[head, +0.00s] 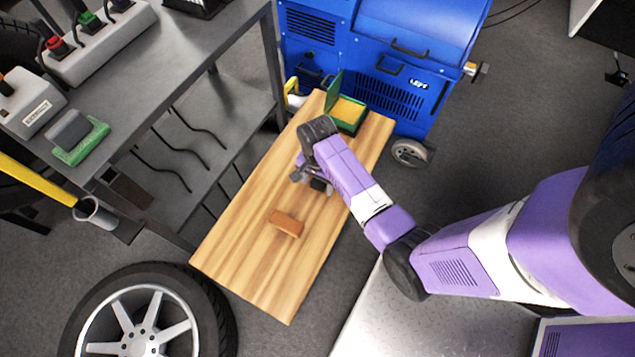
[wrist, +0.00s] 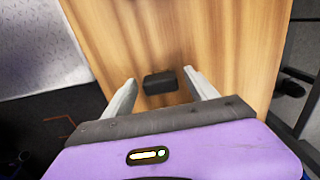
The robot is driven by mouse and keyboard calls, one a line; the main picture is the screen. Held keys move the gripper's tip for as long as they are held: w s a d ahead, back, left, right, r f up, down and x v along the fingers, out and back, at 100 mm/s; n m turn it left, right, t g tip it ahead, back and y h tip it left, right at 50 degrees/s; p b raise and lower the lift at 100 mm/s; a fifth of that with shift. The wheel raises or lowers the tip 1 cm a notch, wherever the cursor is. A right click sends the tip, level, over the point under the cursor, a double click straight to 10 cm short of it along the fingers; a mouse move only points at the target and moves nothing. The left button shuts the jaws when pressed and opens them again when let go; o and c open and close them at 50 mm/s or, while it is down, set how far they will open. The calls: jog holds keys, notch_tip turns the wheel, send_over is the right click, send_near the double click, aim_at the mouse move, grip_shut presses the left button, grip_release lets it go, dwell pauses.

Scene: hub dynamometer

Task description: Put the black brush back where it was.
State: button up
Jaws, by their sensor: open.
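The black brush, a small dark block (wrist: 160,83), lies on the wooden bench top (wrist: 238,40) in the wrist view. It shows between the two open fingertips of my gripper (wrist: 159,77), with a gap on each side. In the head view my gripper (head: 310,184) is low over the middle of the wooden top (head: 245,245), and a dark block (head: 321,186) shows beside its fingers, partly hidden. I cannot tell whether the fingertips touch the wood.
An orange-brown block (head: 287,223) lies on the wood nearer the front. An open green box (head: 347,124) with a yellow inside is at the far end. A grey metal cart (head: 170,75) is at left, a blue machine (head: 375,60) behind, a wheel (head: 140,320) at front left.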

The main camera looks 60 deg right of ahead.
notch_tip(320, 180, up, 12)
jog(key=p, duration=0.3)
jog(key=n+t+h, duration=0.2)
jog(key=n+t, duration=0.1)
jog(key=n, duration=0.1)
send_near(317, 184)
jog(key=s, duration=0.2)
jog(key=s+a+r+n+t, duration=0.2)
jog(key=s+a+n+t, duration=0.1)
jog(key=s+a+n, duration=0.15)
jog(key=s+a+r+n+t, duration=0.3)
jog(key=a+r, duration=0.1)
jog(key=r, duration=0.4)
jog(key=s+a+r+n+t+y, duration=0.1)
jog(key=s+a+r+n+t, duration=0.2)
jog(key=r, duration=0.5)
jog(key=s+a+r+n+t+y, duration=0.1)
jog(key=s+a+r+n+t, duration=0.2)
jog(key=r, duration=0.6)
jog(key=shift+s+a, duration=0.25)
jog(key=shift+a, duration=0.8)
jog(key=shift+r, duration=0.1)
